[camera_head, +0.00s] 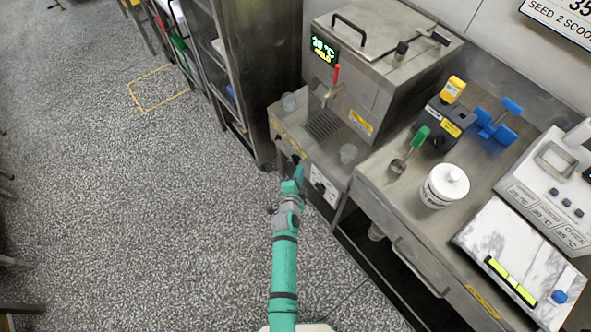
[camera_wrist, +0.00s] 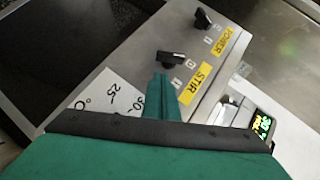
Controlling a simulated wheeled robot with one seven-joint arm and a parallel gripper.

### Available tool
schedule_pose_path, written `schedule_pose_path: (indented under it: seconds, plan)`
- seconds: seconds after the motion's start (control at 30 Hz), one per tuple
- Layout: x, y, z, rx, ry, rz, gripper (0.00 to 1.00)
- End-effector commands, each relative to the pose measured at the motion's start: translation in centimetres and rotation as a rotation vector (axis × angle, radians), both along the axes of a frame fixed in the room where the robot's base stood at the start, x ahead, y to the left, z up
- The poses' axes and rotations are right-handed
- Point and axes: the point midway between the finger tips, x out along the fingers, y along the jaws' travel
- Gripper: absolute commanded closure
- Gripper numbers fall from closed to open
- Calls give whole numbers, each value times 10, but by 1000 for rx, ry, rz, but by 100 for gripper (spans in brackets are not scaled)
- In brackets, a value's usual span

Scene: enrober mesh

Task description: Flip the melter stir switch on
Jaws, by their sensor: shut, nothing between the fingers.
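The melter (camera_head: 385,75) is a steel box with a lit green readout, standing at the back of the counter. In the wrist view its front panel carries the black stir switch (camera_wrist: 171,57) beside a yellow STIR label (camera_wrist: 196,83). Its lever lies roughly sideways in the picture; I cannot tell its set position for sure. My gripper (camera_wrist: 162,92) is shut and empty, its fingertips just below the stir switch in the wrist view, close to it; contact is unclear. In the head view my gripper (camera_head: 298,174) is at the panel's front and hides part of it.
A black power switch (camera_wrist: 203,19) sits beyond the stir switch, by a POWER label. A temperature dial (camera_wrist: 105,96) lies on the other side. A clear cup (camera_head: 348,153), a green-handled scoop (camera_head: 398,165) and a white tub (camera_head: 444,187) stand on the counter. The floor at left is open.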

Motion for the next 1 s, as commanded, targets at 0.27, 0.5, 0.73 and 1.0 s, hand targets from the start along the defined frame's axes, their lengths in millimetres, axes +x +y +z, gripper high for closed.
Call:
schedule_pose_path:
  seconds: [0.27,0.5,0.73,1.0]
  plan:
    - [16,10,-11,-1,0,-1,100]
    - [21,13,-15,-1,-1,-3,100]
    - [21,14,-15,0,-1,-3,100]
    - [21,10,-15,-1,-1,-7,100]
